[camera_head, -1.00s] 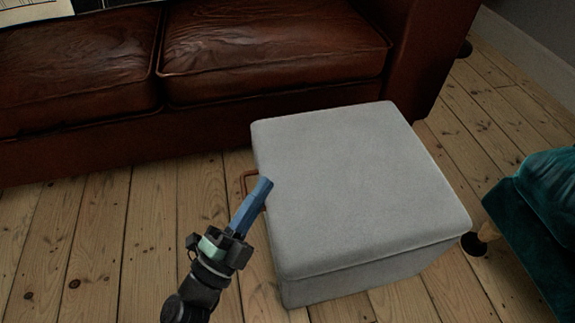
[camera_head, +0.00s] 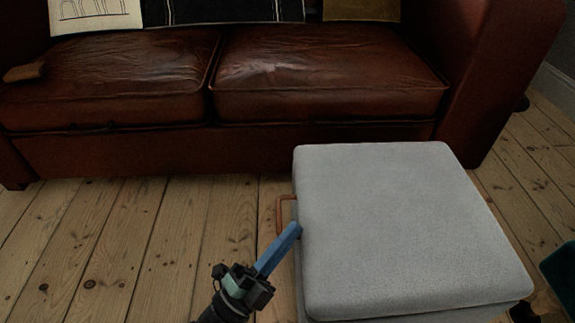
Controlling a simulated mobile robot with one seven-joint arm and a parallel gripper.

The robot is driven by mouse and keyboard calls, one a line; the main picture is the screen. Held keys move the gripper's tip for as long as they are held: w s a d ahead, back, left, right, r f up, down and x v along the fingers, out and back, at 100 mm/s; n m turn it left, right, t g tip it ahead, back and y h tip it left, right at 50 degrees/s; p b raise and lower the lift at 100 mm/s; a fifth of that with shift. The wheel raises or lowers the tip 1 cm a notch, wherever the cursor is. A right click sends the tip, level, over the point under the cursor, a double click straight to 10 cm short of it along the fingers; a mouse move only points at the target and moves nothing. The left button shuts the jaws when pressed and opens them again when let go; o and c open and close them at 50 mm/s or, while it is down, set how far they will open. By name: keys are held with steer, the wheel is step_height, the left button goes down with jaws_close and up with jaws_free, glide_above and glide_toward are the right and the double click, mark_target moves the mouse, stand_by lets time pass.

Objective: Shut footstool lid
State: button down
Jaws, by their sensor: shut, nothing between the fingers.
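The grey fabric footstool (camera_head: 318,312) stands on the floorboards at the lower right. Its padded lid (camera_head: 405,225) lies flat on the box, with no clear gap along the edge that shows. A copper-coloured handle (camera_head: 281,212) sticks out on its left side. My gripper (camera_head: 294,232) has blue fingers, shut and empty. The fingertips are just left of the lid's left edge, below the handle in the picture. I cannot tell whether they touch the footstool. The footstool's far and right sides are hidden.
A brown leather sofa (camera_head: 240,150) stands behind the footstool, with cushions along its back. A small brown object (camera_head: 25,72) lies on the sofa's left end. A teal piece of furniture (camera_head: 560,275) is at the right edge. The floor (camera_head: 130,250) on the left is clear.

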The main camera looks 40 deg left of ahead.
steer(key=shift+g, duration=0.5)
step_height(320, 180, down, 5)
steer(key=shift+s+r, duration=0.15)
steer(key=shift+r, duration=0.05)
steer(key=s+a+f+t+p, duration=0.1)
steer(key=s+p, duration=0.1)
steer(key=s, duration=0.9)
steer(key=shift+f+p, duration=0.25)
steer(key=shift+p, duration=0.05)
steer(key=shift+a, duration=0.1)
